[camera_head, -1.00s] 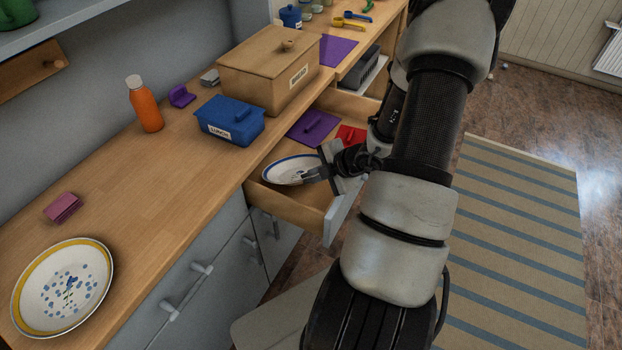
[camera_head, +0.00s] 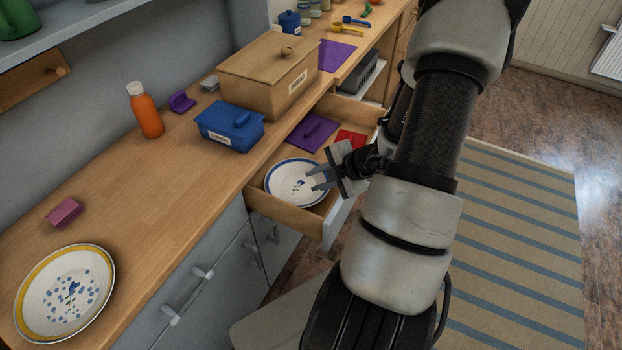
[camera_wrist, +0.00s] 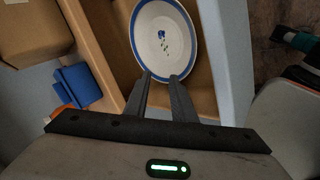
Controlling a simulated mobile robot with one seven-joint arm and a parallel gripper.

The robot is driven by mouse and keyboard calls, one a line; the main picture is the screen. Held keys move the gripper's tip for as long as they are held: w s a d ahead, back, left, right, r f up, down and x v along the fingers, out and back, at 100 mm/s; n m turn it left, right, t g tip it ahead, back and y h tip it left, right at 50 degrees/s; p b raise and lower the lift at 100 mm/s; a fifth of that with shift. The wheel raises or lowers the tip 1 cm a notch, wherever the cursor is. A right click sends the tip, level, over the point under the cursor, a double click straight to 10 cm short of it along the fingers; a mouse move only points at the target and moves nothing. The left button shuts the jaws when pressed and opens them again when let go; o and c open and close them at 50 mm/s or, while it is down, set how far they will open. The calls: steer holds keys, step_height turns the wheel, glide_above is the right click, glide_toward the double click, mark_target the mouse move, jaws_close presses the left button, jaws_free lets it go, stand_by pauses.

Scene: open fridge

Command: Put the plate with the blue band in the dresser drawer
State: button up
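The plate with the blue band (camera_head: 290,184) lies in the open dresser drawer (camera_head: 284,214), at its near end, and looks flat. It also shows in the wrist view (camera_wrist: 164,44), ahead of my fingers. My gripper (camera_head: 318,176) is over the plate's right edge in the head view. Its two fingers stand apart with nothing between them, and the wrist view shows the gap between the fingertips (camera_wrist: 161,77). The fingertips overlap the plate's near rim in the picture; I cannot tell whether they touch it.
A purple item (camera_head: 311,132) and a red item (camera_head: 350,139) lie farther back in the drawer. On the counter are a yellow-banded plate (camera_head: 32,306), a pink block (camera_head: 64,213), an orange bottle (camera_head: 148,112), a blue box (camera_head: 226,126) and a wooden box (camera_head: 245,84).

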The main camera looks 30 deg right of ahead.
steer(key=p+v, duration=0.2)
steer(key=v, duration=0.6)
steer(key=shift+s, duration=0.15)
steer(key=shift+d, duration=0.1)
